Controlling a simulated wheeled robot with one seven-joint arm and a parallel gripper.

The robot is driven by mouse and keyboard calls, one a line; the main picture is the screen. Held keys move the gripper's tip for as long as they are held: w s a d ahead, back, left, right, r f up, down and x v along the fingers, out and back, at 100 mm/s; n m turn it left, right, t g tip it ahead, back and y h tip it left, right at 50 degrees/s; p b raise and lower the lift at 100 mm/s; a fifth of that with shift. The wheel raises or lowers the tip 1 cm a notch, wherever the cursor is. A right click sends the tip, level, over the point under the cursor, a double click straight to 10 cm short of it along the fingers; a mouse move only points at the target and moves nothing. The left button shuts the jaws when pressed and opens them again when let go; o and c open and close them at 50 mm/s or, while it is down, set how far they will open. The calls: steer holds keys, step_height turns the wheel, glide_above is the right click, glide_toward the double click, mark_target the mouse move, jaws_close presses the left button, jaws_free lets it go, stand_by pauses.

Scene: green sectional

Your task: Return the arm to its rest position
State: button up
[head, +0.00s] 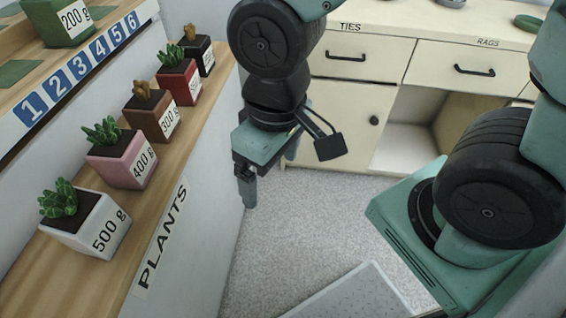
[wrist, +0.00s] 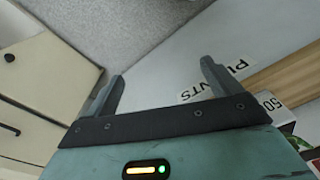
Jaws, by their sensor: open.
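My gripper (head: 248,190) hangs pointing down over the floor in the head view, to the right of the plant shelf and in front of the cream cabinet. In the wrist view its two fingers (wrist: 160,85) stand wide apart with nothing between them, so it is open and empty. My arm is bent, with its links in the upper middle and at the right of the head view.
The wooden shelf (head: 160,165) at left holds several labelled potted plants, including the white 500 g pot (head: 95,226). The cream cabinet (head: 350,105) with drawers stands behind. Grey floor (head: 310,220) is clear between them.

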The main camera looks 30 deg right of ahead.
steer(key=s+r+n, duration=0.2)
steer(key=s+r, duration=0.1)
steer(key=shift+d, duration=0.15)
steer(key=shift+w+r, duration=0.1)
